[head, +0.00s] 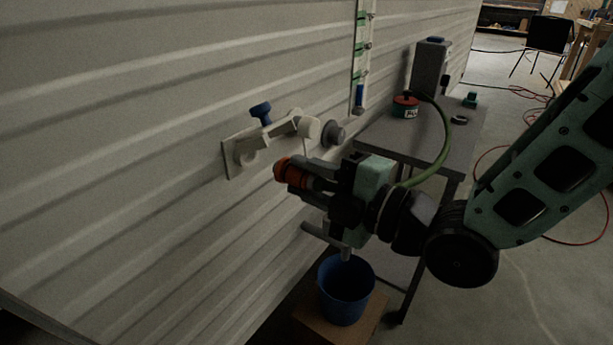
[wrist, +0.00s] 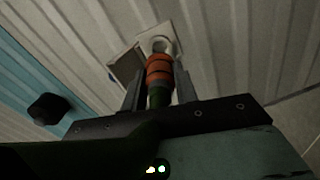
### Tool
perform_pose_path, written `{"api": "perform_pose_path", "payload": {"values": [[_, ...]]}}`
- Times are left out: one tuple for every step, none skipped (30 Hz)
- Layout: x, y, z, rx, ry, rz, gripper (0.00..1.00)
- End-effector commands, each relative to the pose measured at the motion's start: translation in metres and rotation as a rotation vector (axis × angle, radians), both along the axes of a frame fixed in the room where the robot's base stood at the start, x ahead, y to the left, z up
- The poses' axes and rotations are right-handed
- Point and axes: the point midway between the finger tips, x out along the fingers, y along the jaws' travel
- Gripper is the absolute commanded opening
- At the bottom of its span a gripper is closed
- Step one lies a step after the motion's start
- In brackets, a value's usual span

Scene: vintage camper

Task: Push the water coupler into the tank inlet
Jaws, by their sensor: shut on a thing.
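The water coupler (head: 286,170) is an orange-red ribbed sleeve. My gripper (head: 300,176) is shut around it, and the coupler's front end points at the camper wall. The tank inlet (head: 243,157) is on a pale plate on the wall, left of the coupler. A gap shows between coupler and inlet in the head view. In the wrist view, the coupler (wrist: 159,72) lies between the two fingers, with the pale inlet (wrist: 160,43) just beyond its front end. The coupler's tip overlaps the inlet there, so contact cannot be told. A green hose (head: 441,150) trails from behind my gripper.
A blue-handled valve (head: 261,112) and a grey round knob (head: 333,133) stick out of the wall near the inlet. A blue bucket (head: 346,290) stands on a box below my gripper. A grey table (head: 436,148) with a red tin (head: 405,107) is behind it.

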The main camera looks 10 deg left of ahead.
Motion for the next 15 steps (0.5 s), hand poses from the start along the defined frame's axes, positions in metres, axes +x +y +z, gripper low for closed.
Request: {"api": "perform_pose_path", "payload": {"values": [[0.001,0.002,0.001,0.001,0.0,0.001,0.09],[0.001,0.003,0.001,0.001,0.0,0.001,0.09],[0.002,0.006,0.001,0.001,0.0,0.001,0.09],[0.003,0.008,0.001,0.001,0.0,0.001,0.09],[0.004,0.01,0.001,0.002,0.0,0.001,0.09],[0.005,0.013,0.001,0.002,0.001,0.0,0.09],[0.006,0.016,0.001,0.001,0.002,0.0,0.09],[0.008,0.018,0.001,0.0,0.001,0.0,0.09],[0.009,0.022,0.001,0.001,0.0,0.0,0.09],[0.01,0.025,0.001,0.0,0.001,0.0,0.09],[0.011,0.027,0.001,0.001,0.001,0.001,0.09],[0.013,0.031,0.001,0.001,0.0,0.001,0.09],[0.014,0.033,0.001,0.001,0.0,0.001,0.09],[0.014,0.035,0.001,0.001,0.001,0.001,0.09],[0.016,0.038,0.001,0.0,0.001,0.0,0.09]]}}
